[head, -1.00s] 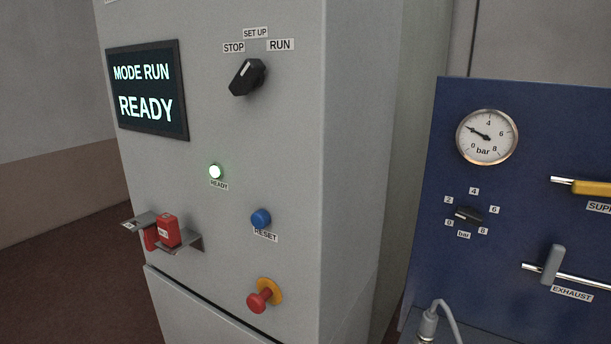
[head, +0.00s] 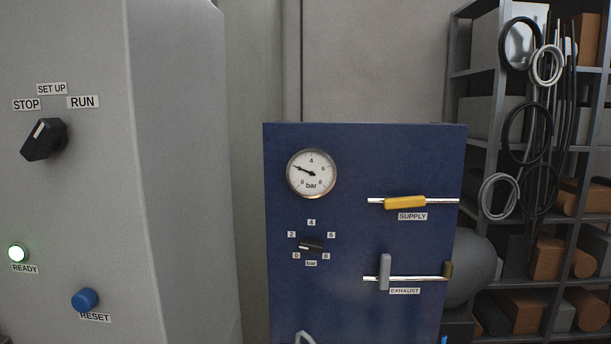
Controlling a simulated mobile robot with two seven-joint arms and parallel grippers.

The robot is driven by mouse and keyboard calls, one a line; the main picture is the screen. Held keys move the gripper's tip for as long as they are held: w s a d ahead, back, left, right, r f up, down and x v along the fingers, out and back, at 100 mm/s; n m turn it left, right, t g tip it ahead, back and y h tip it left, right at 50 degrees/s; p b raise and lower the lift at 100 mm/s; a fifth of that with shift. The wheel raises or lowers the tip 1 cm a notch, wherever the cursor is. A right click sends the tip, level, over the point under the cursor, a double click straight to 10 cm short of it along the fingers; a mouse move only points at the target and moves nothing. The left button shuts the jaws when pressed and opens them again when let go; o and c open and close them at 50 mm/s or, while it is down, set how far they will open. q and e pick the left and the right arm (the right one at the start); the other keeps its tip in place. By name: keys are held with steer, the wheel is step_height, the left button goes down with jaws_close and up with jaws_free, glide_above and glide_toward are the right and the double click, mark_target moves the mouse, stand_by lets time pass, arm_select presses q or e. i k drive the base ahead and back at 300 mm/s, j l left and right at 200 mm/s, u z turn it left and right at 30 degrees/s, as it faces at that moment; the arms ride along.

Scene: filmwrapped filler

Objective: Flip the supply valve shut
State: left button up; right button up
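The supply valve has a yellow lever (head: 405,202) above the SUPPLY label (head: 412,216), on the upper right of the blue panel (head: 350,142). The lever lies along its horizontal silver pipe. Below it, the exhaust valve has a grey lever (head: 385,271) that stands upright, across its own pipe. The round gauge (head: 311,173) has its needle pointing to the upper left, at roughly 2 bar. Neither of my grippers shows in the head view.
A grey cabinet (head: 185,150) stands at the left, with a black mode switch (head: 43,139), a lit READY lamp (head: 18,253) and a blue RESET button (head: 85,299). A small black pressure knob (head: 311,246) sits below the gauge. Shelves (head: 500,73) with hoses and boxes stand at the right.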

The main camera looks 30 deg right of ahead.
mark_target(412, 201)
steer(key=z, duration=1.6)
